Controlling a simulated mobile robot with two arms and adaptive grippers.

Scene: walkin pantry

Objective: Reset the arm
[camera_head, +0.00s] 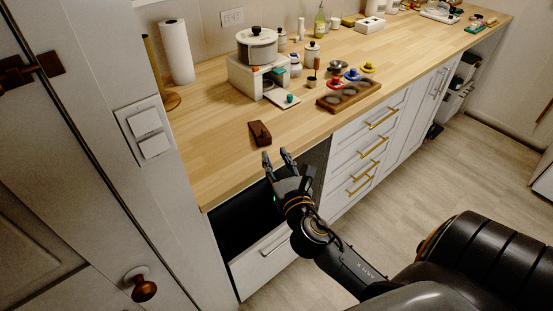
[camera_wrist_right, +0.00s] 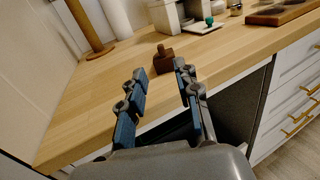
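My right gripper (camera_head: 277,160) reaches in from the lower right of the head view, at the front edge of the wooden counter (camera_head: 222,150). Its two fingers are apart with nothing between them, as the right wrist view (camera_wrist_right: 158,88) also shows. A small dark brown wooden object (camera_head: 260,133) lies on the counter just beyond the fingertips, apart from them. It also shows in the wrist view (camera_wrist_right: 163,55), past the fingers. My left gripper is in neither view.
An open drawer (camera_head: 262,262) sits below the counter near my right arm. A white stand (camera_head: 246,76) with a pot (camera_head: 257,46), a paper towel roll (camera_head: 176,52) and a brown tray (camera_head: 349,96) stand farther back. The counter's near left is clear.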

